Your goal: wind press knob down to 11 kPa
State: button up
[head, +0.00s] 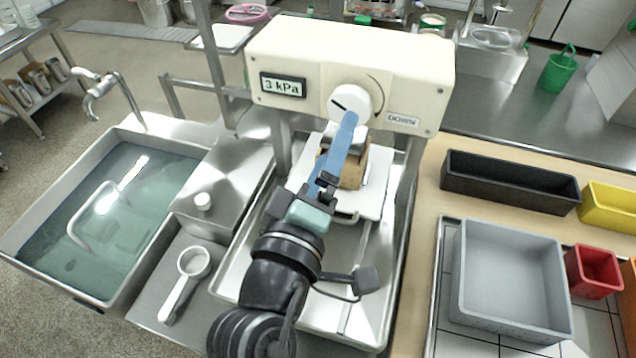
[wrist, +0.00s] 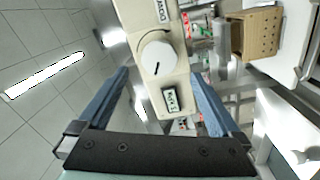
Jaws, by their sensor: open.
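The press is a cream box (head: 290,50) on metal posts. Its round white knob (head: 350,101) bears a dark pointer line directed to the upper left. The display (head: 283,86) left of the knob reads 3 kPa. My gripper (head: 346,124) is in front of the knob, its blue finger overlapping the knob's lower edge in the head view. In the wrist view my gripper (wrist: 161,76) is open and empty, fingers apart. The knob (wrist: 157,56) shows ahead between the fingertips and slightly above them. Whether a finger touches the knob cannot be told.
Below the press, a brown block (head: 354,165) sits on a white board (head: 375,190) above a metal basin. A water-filled sink (head: 30,215) is at left. A grey tray (head: 515,275) and a dark bin (head: 510,182) stand at right.

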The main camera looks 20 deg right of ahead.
jog(key=b+v, duration=0.1)
jog(key=v, duration=0.5)
dwell(0.3)
jog(key=w+a+r+m+t+y+p, duration=0.2)
jog(key=w+r+t+p, duration=0.1)
jog(key=r, duration=0.7)
jog(key=w+a+r+m+t+y+p, duration=0.2)
jog(key=r+p, duration=0.1)
jog(key=r, duration=0.7)
jog(key=s+a+r+m+t+y+p, duration=0.1)
jog(key=s+a+r+t+y+p, duration=0.1)
jog(key=r, duration=1)
jog(key=s+a+r+m+t+y+p, duration=0.1)
jog(key=s+r+t+y, duration=0.3)
jog(key=r, duration=0.8)
jog(key=shift+a+m+t+y+p, duration=0.3)
jog(key=shift+a+m+t+p, duration=0.15)
jog(key=shift+t+p, duration=0.25)
jog(key=shift+w+a+f, duration=0.1)
jog(key=shift+f, duration=0.05)
